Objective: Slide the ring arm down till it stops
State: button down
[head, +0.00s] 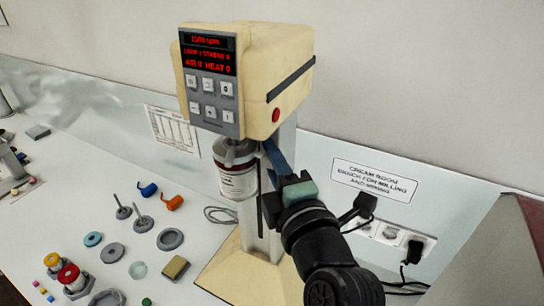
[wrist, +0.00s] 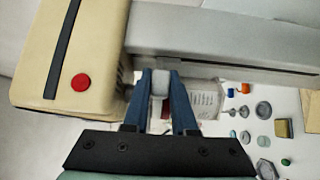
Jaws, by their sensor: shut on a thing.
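The cream mill has a cream head (head: 265,75) with a red-lit panel on a grey column (head: 285,145). A jar (head: 237,172) with a white label and dark red band hangs upright just under the head. The ring arm (wrist: 160,82) shows in the wrist view as a pale grey stub between my fingertips. My gripper (wrist: 160,76) is shut on it with both blue fingers, beside the column and just below the head. In the head view my gripper (head: 272,158) hides most of the ring arm. The jar's label (wrist: 205,100) shows behind the right finger.
The mill's cream base (head: 240,270) stands on the white bench. A wall socket (head: 390,232) with plugs and cables is at the right.

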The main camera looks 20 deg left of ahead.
jog(key=shift+r, duration=0.1)
notch_tip(320, 180, down, 6)
jog(key=b, duration=0.9)
jog(key=shift+b, duration=0.4)
jog(key=c, duration=0.7)
grip_release()
jog(key=b+v, duration=0.3)
jog(key=v, duration=1)
